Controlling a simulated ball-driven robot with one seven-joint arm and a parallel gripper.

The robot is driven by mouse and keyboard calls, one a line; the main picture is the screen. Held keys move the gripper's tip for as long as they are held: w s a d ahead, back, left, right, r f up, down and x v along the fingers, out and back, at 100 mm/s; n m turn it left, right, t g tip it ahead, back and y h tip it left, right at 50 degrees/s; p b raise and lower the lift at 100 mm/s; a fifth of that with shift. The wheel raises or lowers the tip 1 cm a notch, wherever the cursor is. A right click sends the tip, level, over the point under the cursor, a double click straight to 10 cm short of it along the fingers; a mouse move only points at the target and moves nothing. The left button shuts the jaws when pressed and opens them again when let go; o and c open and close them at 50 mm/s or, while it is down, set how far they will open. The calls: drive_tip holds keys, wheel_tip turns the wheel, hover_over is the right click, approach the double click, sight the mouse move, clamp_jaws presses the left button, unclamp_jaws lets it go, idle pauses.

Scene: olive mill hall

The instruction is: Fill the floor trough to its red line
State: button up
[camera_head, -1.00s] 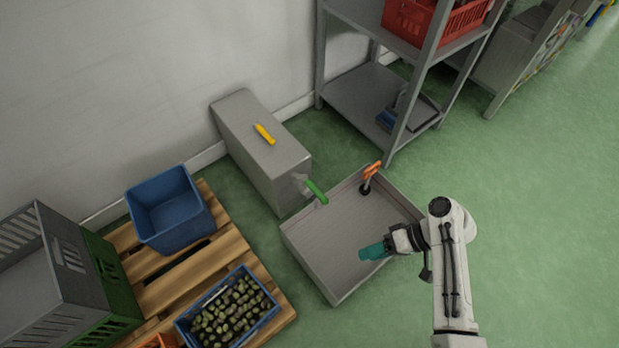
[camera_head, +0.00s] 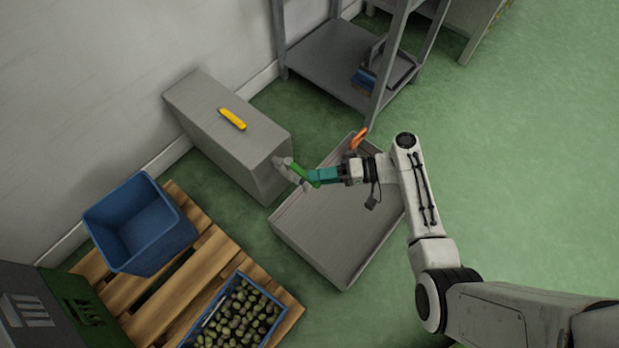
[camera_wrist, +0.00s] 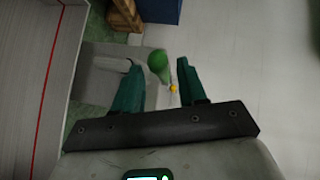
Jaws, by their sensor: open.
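The grey floor trough (camera_head: 335,245) lies open on the floor, partly hidden by my arm. I can make out no water in it. A red line (camera_wrist: 45,100) runs along a pale wall at the left of the wrist view. A grey tank (camera_head: 225,135) stands beside the trough, with a spout and a green tap lever (camera_head: 298,170) facing it. My gripper (camera_head: 312,177) is at the lever, its teal fingers open. In the wrist view the green lever (camera_wrist: 158,66) shows between the open fingertips; I cannot tell whether they touch it.
A yellow handle (camera_head: 233,118) lies on the tank top. An orange-handled piece (camera_head: 358,138) is at the trough's far end. A pallet (camera_head: 140,290) with a blue bin (camera_head: 140,225) and an olive crate (camera_head: 275,308) stands left. A shelf (camera_head: 330,60) stands behind. Floor at right is clear.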

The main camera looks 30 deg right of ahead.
sight(302, 173)
drive_tip(key=shift+b+x, duration=0.3)
drive_tip(key=shift+x, duration=1.2)
clamp_jaws()
